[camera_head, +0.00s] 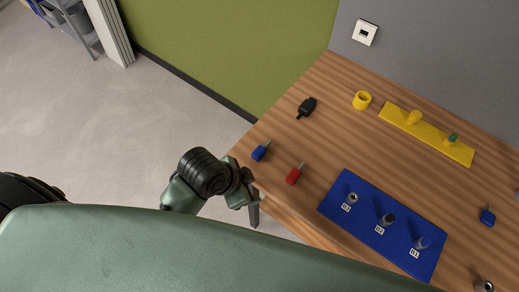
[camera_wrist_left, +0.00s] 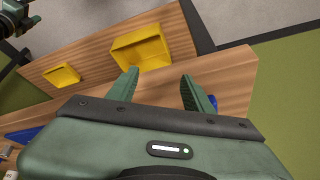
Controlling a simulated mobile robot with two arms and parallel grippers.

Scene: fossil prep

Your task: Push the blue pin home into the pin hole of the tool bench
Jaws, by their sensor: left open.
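A small blue piece with a thin grey tip (camera_head: 261,150) lies on the wooden tool bench (camera_head: 335,140) near its left edge. Another small blue piece (camera_head: 488,217) sits at the far right; I cannot tell which one is the blue pin. A blue plate (camera_head: 335,203) carries several short grey cylinders with labels; I cannot make out which opening is the pin hole. My left gripper (camera_head: 255,205) is at the bench's front left edge, close to the first blue piece but apart from it. Its fingers are open and empty in the left wrist view (camera_wrist_left: 160,90).
A red piece with a grey tip (camera_head: 293,176), a black piece (camera_head: 306,107) and a yellow ring (camera_head: 362,101) lie on the bench. The left wrist view shows yellow bins (camera_wrist_left: 140,52) near the fingers.

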